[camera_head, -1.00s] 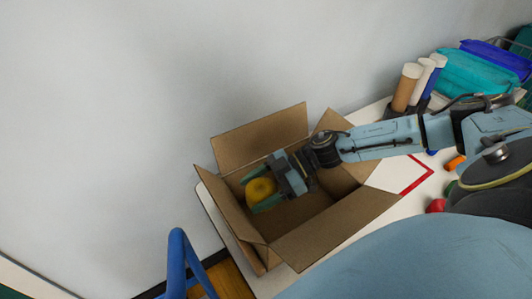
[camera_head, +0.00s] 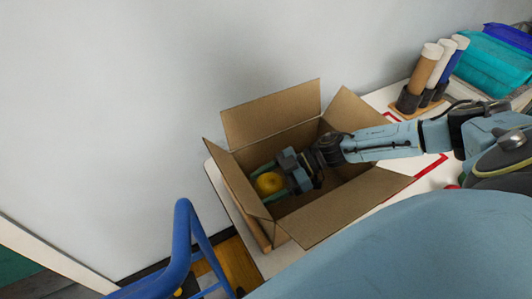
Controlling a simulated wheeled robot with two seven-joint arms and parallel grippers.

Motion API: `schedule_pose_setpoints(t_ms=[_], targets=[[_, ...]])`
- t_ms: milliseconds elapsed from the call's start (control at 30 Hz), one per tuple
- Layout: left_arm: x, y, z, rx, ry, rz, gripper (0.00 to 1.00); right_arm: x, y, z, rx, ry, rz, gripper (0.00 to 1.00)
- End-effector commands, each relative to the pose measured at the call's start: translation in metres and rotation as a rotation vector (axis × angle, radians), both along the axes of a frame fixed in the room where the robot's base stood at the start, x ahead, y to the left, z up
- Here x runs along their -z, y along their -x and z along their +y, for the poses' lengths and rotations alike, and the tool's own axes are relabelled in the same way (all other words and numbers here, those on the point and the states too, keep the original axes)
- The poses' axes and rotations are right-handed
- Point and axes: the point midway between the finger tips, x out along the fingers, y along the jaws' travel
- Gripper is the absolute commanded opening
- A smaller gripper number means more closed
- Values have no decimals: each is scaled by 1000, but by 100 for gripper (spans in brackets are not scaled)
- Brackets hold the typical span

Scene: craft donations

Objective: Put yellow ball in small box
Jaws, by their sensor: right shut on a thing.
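The yellow ball (camera_head: 269,183) is between the fingers of my right gripper (camera_head: 268,184), which is shut on it. The gripper comes in from the right and is inside the open cardboard box (camera_head: 338,216), near its left end. The box stands on the white table with its flaps spread open. Whether the ball touches the box floor cannot be told. My left gripper is not in view.
Several cardboard and coloured tubes (camera_head: 427,72) stand in a holder behind the box to the right. Teal and blue folded things (camera_head: 491,65) lie at the far right. A blue tubular frame (camera_head: 181,247) stands at the lower left. A plain wall is behind.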

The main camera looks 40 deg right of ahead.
Motion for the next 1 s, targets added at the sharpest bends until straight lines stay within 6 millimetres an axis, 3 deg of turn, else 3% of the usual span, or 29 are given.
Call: schedule_pose_setpoints(t_ms=[300, 333, 400, 667, 800, 1000], targets=[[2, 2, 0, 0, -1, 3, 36, 7, 0, 0, 0, -1, -1, 45], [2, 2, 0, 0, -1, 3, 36, 7, 0, 0, 0, 0, -1, 70], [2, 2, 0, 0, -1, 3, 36, 7, 0, 0, 0, 0, -1, 76], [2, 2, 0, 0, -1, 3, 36, 6, 0, 0, 0, 0, -1, 76], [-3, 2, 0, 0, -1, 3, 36, -8, 0, -1, -1, 2, -2, 76], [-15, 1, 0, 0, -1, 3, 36, -21, 11, -34, 3, 3, 2, 76]])
